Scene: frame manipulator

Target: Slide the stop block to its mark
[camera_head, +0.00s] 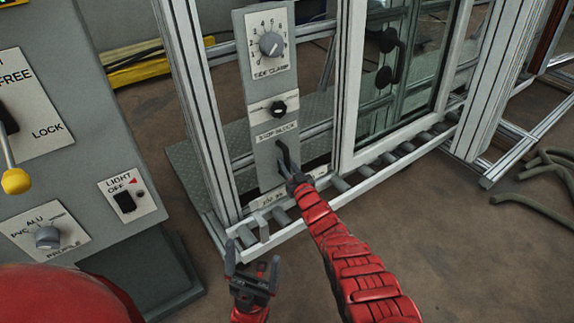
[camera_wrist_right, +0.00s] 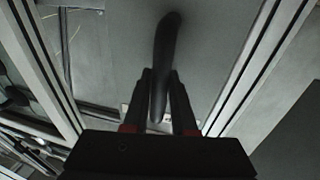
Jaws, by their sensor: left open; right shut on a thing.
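The tall grey panel (camera_head: 259,100) bears a plate lettered "STOP BLOCK" (camera_head: 277,132) below a small black knob (camera_head: 279,108). A black curved handle (camera_head: 283,152) stands out from the panel below that plate. My right gripper (camera_head: 291,176) is shut on the handle. In the right wrist view the handle (camera_wrist_right: 168,45) runs down between the two fingers (camera_wrist_right: 159,95), its upper end clear of them. My left gripper (camera_head: 252,265) is open and empty, low in front of the rail. I cannot make out a separate stop block or its mark.
A roller track (camera_head: 340,183) runs along the foot of the metal frame, with a white window frame (camera_head: 347,95) standing at it. A control cabinet (camera_head: 60,110) is at the left. Dark curved pieces (camera_head: 535,203) lie on the floor at right. Floor in front is clear.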

